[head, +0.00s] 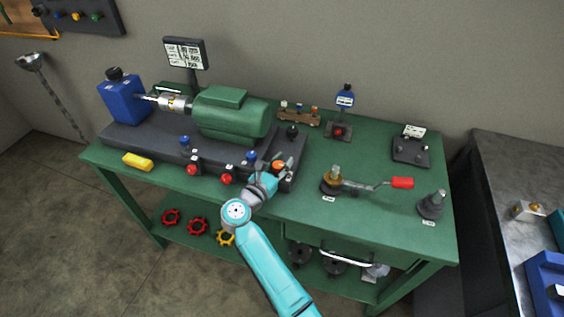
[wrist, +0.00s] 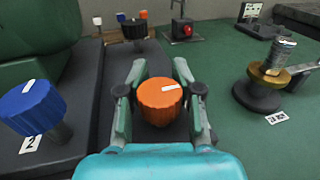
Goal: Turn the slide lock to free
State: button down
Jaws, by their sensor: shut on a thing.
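An orange ribbed knob (head: 278,166) with a white mark on its top stands at the right front of the dark machine base (head: 130,139). I cannot read a label on it, so whether it is the slide lock does not show for certain. My gripper (wrist: 160,72) has a finger on each side of this orange knob (wrist: 160,100) and is shut on it. The gripper's underside and the knob's stem are hidden.
A blue knob (wrist: 32,106) labelled 2 stands left of my gripper, and a black knob (wrist: 134,29) stands behind. A brass fitting (wrist: 268,75) with a red-handled crank (head: 401,183) is to the right. The green motor (head: 232,112) is at back left.

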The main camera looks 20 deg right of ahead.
jog(key=shift+n+t+y, duration=0.6)
jog(key=shift+t, duration=0.1)
jog(key=n+t+y, duration=0.2)
jog(key=n+y, duration=0.1)
jog(key=shift+w+a+f+t+y, duration=0.1)
jog(key=shift+a+t+y, duration=0.15)
jog(key=shift+t+y, duration=0.15)
jog(key=shift+w+a+n+t+y, duration=0.15)
jog(key=shift+n+t+y, duration=0.3)
jog(key=shift+n+y, duration=0.55)
jog(key=shift+a+n+t+y, duration=0.2)
jog(key=shift+n+t+y, duration=0.35)
jog(key=shift+y, duration=0.75)
jog(key=shift+a+n+y, duration=0.15)
jog(key=shift+n+y, duration=0.8)
jog(key=shift+y, duration=0.35)
jog(key=c, duration=1)
grip_release()
jog(key=shift+c, duration=0.2)
jog(key=s, duration=0.8)
jog(key=s+a, duration=0.1)
jog(key=s, duration=0.3)
jog(key=shift+a, duration=0.1)
